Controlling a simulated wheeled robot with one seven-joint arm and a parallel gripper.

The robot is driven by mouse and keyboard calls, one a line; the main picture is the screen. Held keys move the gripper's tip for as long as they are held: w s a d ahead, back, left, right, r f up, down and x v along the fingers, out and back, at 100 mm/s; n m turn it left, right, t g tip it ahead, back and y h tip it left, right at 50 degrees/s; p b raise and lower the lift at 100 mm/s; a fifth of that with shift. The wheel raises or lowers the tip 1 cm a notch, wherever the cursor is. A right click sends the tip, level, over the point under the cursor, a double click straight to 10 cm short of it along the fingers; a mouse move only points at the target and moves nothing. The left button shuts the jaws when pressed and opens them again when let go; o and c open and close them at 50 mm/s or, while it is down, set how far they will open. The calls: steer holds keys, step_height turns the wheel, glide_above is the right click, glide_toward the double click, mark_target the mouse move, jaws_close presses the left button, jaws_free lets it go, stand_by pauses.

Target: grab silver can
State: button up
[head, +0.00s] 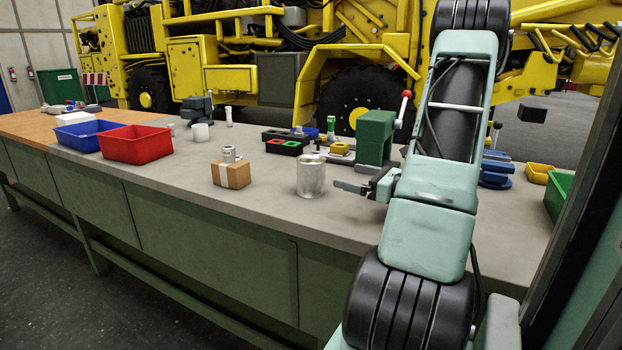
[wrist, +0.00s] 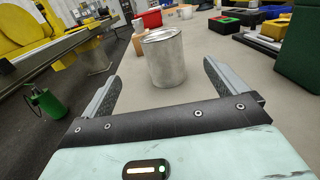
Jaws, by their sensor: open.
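The silver can (head: 311,176) stands upright on the grey workbench, near its front edge. In the wrist view the silver can (wrist: 165,58) stands ahead of my gripper, between the lines of the two fingers and a little beyond their tips. My gripper (wrist: 157,72) is open and empty, with its fingers spread wider than the can. In the head view my gripper (head: 352,188) is just right of the can, low over the bench, and partly hidden by my arm.
A cardboard box (head: 231,174) with small metal parts on top stands left of the can. A red bin (head: 136,145) and a blue bin (head: 87,135) are farther left. A green block-shaped device (head: 375,137) stands behind my gripper. Bare bench lies between box and can.

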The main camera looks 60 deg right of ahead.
mark_target(323, 169)
steer(key=w, duration=0.8)
steer(key=shift+w, duration=0.1)
steer(key=shift+w+d+f, duration=0.1)
steer(key=shift+w+f, duration=0.05)
steer(key=shift+w, duration=1.2)
steer(key=shift+w+d+f, duration=0.1)
steer(key=shift+w, duration=1.2)
steer(key=c, duration=1.4)
